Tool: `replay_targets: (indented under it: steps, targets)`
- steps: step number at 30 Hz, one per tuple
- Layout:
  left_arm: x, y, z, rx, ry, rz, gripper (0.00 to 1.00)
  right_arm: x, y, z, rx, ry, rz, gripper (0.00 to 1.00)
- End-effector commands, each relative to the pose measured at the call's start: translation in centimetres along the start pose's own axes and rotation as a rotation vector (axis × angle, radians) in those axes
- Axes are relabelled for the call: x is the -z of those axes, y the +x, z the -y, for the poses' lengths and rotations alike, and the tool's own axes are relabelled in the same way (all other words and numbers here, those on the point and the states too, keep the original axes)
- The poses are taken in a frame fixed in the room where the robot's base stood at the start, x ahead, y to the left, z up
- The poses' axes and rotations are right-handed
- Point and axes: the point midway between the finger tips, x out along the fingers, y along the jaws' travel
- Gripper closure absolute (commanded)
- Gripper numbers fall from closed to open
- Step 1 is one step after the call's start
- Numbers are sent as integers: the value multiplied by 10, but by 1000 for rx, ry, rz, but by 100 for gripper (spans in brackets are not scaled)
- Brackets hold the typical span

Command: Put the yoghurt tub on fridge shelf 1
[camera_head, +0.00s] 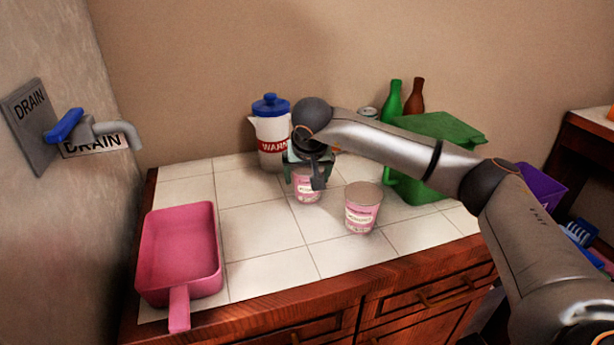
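Two pink and white yoghurt tubs stand on the white tiled counter. One tub (306,188) is under my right gripper (305,174), whose arm comes in from the right. The gripper's dark fingers reach down at this tub and partly cover its top. I cannot tell whether they press on it. The other tub (362,209) stands free, a little nearer and to the right, upright with its lid showing. My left gripper is not in view. No fridge or fridge shelf is in view.
A pink pan-like tray (181,253) lies at the counter's left. A white jug with a blue lid (269,131) stands behind my gripper. A green box (431,130) and bottles (392,103) are at the back right. A tap (112,131) juts from the left wall. The middle front tiles are clear.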

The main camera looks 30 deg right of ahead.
Motion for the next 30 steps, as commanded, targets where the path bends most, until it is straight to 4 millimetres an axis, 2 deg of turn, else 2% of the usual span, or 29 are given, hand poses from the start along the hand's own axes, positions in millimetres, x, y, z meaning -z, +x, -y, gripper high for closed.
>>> replay_targets:
  steps: [10,11,13,23,26,30]
  targets:
    - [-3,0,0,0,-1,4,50,-1,3,0,2,0,-2,75]
    - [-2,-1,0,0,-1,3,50,-2,3,0,1,0,-1,9]
    - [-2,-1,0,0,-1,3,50,-2,3,0,1,0,-1,1]
    - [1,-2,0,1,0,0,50,1,-2,0,1,1,-2,0]
    - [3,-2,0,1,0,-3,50,2,-14,1,4,-1,-5,0]
    - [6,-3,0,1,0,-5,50,2,-43,1,5,-1,-6,0]
